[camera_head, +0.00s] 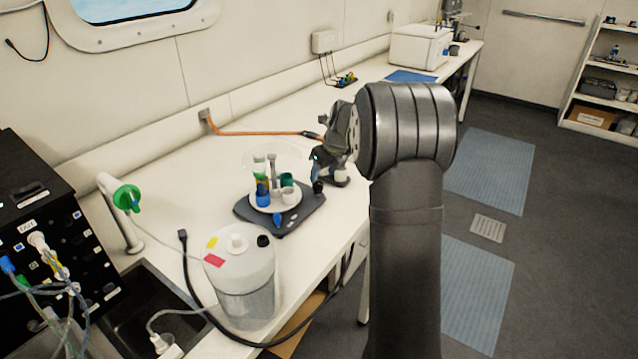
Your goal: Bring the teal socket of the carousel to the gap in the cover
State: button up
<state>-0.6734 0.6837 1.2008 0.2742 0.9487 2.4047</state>
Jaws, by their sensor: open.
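The carousel (276,203) is a small white turntable on a dark grey base on the bench. It carries coloured sockets: the teal socket (287,179) is on its right side, with blue, white and yellow-green ones nearby. A clear round cover (285,153) sits above the sockets. I cannot make out where its gap is. My gripper (320,172) is open, just right of the carousel and close to its right edge. I cannot tell whether it touches anything there. My arm hides the bench behind it.
A white jug (240,277) with a red label stands in front of the carousel. A dark cable (190,270) curves around it. A sink (140,305) and a black rack (35,215) are at left. The bench behind the carousel is mostly clear.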

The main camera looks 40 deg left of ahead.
aim_at(319, 184)
jog(key=x, duration=0.6)
jog(key=c, duration=1)
